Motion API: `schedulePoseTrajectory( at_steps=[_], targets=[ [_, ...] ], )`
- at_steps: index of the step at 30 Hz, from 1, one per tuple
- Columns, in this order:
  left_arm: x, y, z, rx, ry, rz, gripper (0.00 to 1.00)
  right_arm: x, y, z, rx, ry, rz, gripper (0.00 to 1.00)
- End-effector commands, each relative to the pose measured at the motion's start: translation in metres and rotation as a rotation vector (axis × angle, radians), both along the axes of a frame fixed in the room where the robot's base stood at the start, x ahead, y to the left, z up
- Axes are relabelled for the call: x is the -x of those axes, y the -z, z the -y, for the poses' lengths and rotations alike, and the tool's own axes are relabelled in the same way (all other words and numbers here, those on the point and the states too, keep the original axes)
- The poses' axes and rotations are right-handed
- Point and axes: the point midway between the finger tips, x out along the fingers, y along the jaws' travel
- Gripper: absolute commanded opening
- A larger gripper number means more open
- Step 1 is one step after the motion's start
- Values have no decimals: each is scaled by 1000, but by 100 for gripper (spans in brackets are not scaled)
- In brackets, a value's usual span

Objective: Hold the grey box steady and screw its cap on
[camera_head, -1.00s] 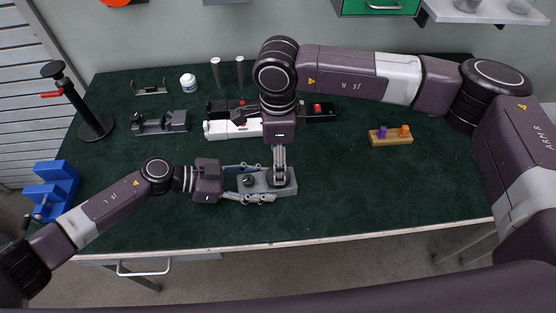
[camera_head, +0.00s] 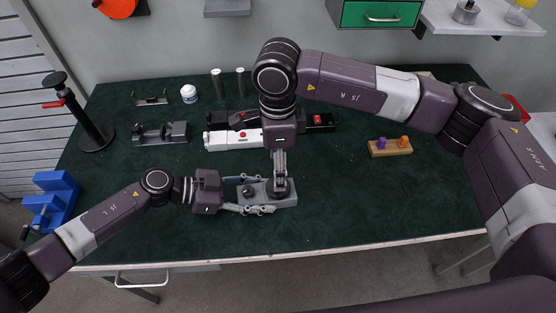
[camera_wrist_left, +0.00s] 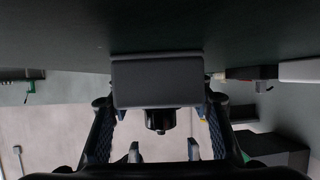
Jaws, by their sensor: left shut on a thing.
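The grey box (camera_head: 285,201) lies on the green bench top near its front edge. My left gripper (camera_head: 247,195) reaches in from the left and is shut on the box, one finger along each long side. A dark round knob (camera_head: 249,190) stands on the box's left part. My right gripper (camera_head: 280,174) points straight down over the box's right part, its fingers at a dark round piece, probably the cap (camera_head: 281,189). Its grip there is too small to tell. In the left wrist view the box (camera_wrist_left: 157,80) sits between my left fingers (camera_wrist_left: 158,125).
Behind the box stand a white and black device (camera_head: 234,138), a grey fixture (camera_head: 160,133) and a white jar (camera_head: 189,93). A wooden block with coloured pegs (camera_head: 390,149) is to the right. A black stand (camera_head: 93,130) and blue vise (camera_head: 52,200) are left. The front right bench is clear.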

Motion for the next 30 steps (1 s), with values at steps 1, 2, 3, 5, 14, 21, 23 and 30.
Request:
schedulePoseTrajectory(
  at_steps=[1,2,3,5,14,21,23,30],
  targets=[
    [0,0,0,0,1,0,0,1,9,1,2,1,-4,58],
    [0,0,0,0,1,0,0,1,14,1,2,1,-5,58],
    [0,0,0,0,1,0,0,1,21,1,2,1,-4,58],
    [0,0,0,0,1,0,0,1,31,1,2,2,-4,58],
    [0,0,0,0,0,0,0,0,62,1,1,1,-1,58],
    [0,0,0,0,0,0,0,0,65,1,1,1,-1,58],
    [0,0,0,0,0,0,0,0,65,1,1,1,-1,58],
    [0,0,0,0,0,0,0,0,65,1,1,1,0,36]
  ],
)
